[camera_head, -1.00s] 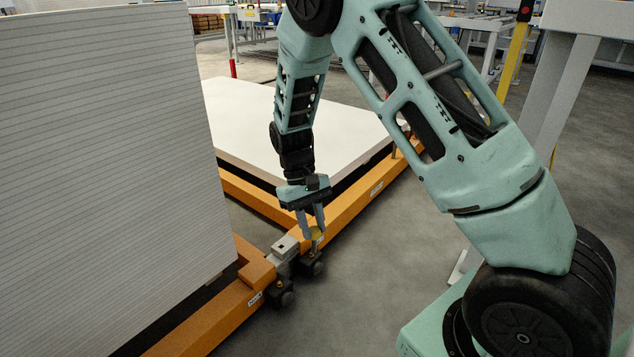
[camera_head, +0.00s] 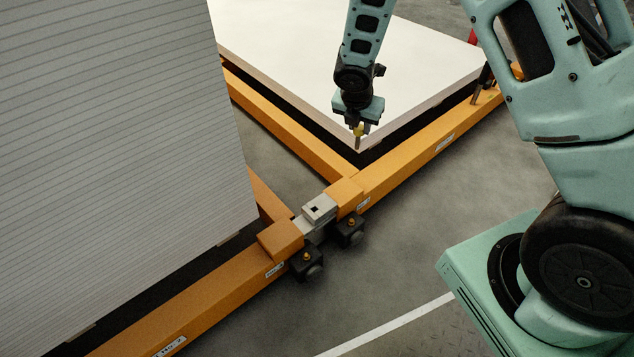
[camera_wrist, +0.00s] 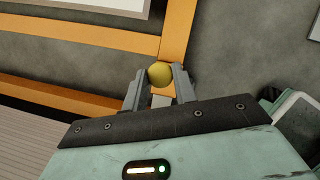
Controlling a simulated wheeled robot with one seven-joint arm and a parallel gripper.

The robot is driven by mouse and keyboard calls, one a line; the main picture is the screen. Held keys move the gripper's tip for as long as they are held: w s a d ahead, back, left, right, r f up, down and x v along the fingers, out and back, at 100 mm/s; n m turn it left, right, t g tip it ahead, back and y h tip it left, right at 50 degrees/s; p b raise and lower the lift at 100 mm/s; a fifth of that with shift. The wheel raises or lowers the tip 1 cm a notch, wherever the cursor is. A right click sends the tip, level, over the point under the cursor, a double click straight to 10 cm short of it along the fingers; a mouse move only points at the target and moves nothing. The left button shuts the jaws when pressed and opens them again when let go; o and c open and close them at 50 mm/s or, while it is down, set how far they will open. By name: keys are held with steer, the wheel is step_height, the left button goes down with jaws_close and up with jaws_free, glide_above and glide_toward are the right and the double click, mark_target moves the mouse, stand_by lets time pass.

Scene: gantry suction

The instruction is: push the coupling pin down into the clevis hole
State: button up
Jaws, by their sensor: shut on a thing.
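My gripper (camera_head: 358,127) is shut on the coupling pin (camera_head: 359,131), seen in the head view as a small yellow piece with a thin part pointing down. In the wrist view its round yellow head (camera_wrist: 160,74) sits between the two grey fingers. The pin's lower end is hard to make out.
Orange frame beams (camera_head: 405,158) run to both sides of the clevis. A tall stack of white sheets (camera_head: 110,150) rises at left, and a low white stack (camera_head: 290,50) lies behind. Black casters (camera_head: 307,262) stand by the joint. Grey floor is free in front.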

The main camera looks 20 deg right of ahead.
steer(key=s+a+f+n+y+b, duration=0.2)
steer(key=a+n, duration=0.5)
steer(key=n, duration=0.4)
steer(key=s+a+f+n+y+b, duration=0.3)
steer(key=a+f+n+y, duration=0.2)
steer(key=n, duration=0.6)
steer(key=shift+s+a+f+g+y+b, duration=0.2)
steer(key=shift+s+a+g+y+b, duration=0.15)
steer(key=shift+a, duration=0.5)
step_height(320, 180, down, 4)
steer(key=b, duration=0.4)
steer(key=shift+b, duration=0.3)
steer(key=shift+f, duration=0.15)
